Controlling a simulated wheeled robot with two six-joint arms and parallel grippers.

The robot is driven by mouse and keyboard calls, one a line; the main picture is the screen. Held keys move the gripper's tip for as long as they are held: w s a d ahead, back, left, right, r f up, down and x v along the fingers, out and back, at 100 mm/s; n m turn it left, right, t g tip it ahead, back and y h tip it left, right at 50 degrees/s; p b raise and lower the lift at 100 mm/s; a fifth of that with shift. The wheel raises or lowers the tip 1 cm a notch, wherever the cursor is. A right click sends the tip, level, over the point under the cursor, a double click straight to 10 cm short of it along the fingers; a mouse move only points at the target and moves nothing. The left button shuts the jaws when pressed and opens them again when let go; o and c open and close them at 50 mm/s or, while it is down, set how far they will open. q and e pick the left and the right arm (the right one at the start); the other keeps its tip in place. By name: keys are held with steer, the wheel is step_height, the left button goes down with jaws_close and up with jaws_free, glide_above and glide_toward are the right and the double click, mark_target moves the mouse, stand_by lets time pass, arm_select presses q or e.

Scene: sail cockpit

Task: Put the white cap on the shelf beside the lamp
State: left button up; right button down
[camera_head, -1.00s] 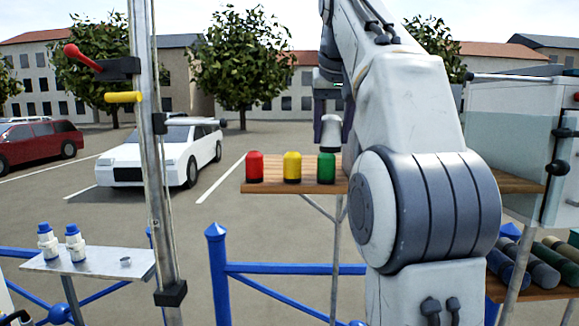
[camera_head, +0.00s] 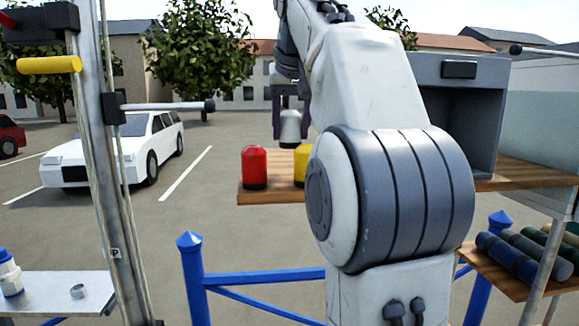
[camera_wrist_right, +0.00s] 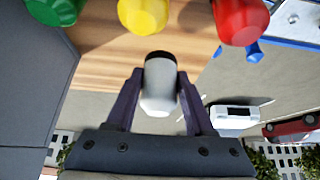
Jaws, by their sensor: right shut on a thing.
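My right gripper (camera_head: 291,118) is shut on a white cap with a dark rim. The cap (camera_head: 289,131) also shows between the two fingers in the right wrist view (camera_wrist_right: 159,94). It is held near the wooden shelf (camera_head: 265,192), where red (camera_head: 255,167) and yellow (camera_head: 302,163) rounded pieces with dark bases stand. A green one (camera_wrist_right: 55,8) stands beside them in the wrist view; my arm hides it in the head view. I cannot tell which piece is the lamp. The gap between cap and shelf is unclear. My left gripper is out of view.
An open grey box (camera_head: 462,112) stands on the shelf's right part, behind my arm. A metal post (camera_head: 105,180) with a yellow handle (camera_head: 49,65) rises at left. Blue railing (camera_head: 262,276) runs in front. Rolled items (camera_head: 510,257) lie on a lower right shelf.

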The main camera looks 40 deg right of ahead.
mark_target(292, 147)
steer(key=shift+f, duration=0.85)
steer(key=shift+f+b, duration=0.4)
steer(key=shift+f, duration=1.35)
steer(key=shift+f, duration=0.1)
steer(key=shift+f, duration=0.15)
steer(key=shift+c, duration=1.4)
jaws_free()
